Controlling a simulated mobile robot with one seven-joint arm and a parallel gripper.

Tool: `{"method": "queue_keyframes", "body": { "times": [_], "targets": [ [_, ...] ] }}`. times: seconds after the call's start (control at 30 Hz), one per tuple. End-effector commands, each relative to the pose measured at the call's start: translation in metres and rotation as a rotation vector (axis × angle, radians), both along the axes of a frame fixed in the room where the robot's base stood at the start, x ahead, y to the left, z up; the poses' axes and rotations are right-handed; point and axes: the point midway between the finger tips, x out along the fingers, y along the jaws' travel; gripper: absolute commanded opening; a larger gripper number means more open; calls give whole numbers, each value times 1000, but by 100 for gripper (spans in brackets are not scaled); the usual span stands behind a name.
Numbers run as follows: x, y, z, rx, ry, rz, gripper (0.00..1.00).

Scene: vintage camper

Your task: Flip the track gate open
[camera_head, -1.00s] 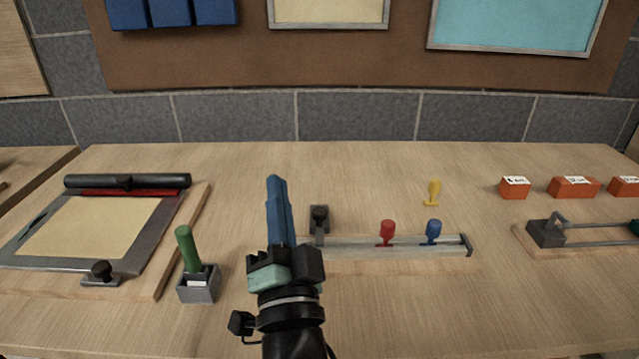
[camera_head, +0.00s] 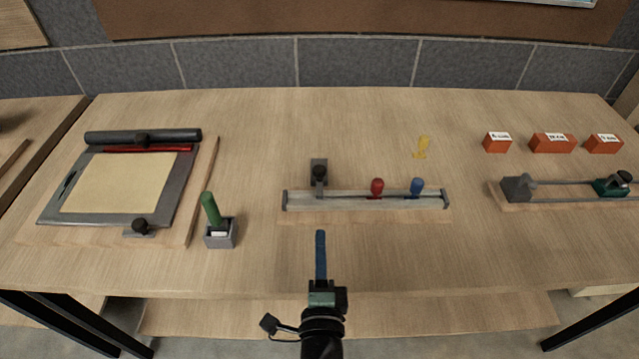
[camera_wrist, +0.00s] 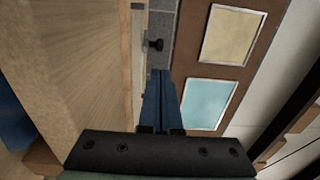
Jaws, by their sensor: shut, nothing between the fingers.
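The track (camera_head: 340,203) is a pale grey rail on a wooden base in the middle of the table. Near its left part, at the back edge, is a grey gate piece with a black knob (camera_head: 319,173). The knob stands up above the rail. A red peg (camera_head: 377,187) and a blue peg (camera_head: 417,186) sit in the track right of the gate. My gripper (camera_head: 320,235) is shut and empty, its blue fingers in front of the track and in line with the knob. In the wrist view the fingers (camera_wrist: 162,75) point toward a black knob (camera_wrist: 156,44).
A framed board with a roller (camera_head: 140,137) and a green handle in a grey holder (camera_head: 211,210) are at left. Orange blocks (camera_head: 552,143) and a railed fixture (camera_head: 560,190) are at right.

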Motion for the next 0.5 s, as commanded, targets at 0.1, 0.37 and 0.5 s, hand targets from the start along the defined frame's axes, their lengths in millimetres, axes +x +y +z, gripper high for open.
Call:
{"method": "queue_keyframes", "body": {
  "times": [0.1, 0.37, 0.5],
  "targets": [
    [7, 0, 0, -1, -2, 0, 0],
    [46, 1, -1, 1, -4, 0, 0],
    [70, 1, -2, 0, -4, 0, 0]
  ]
}}
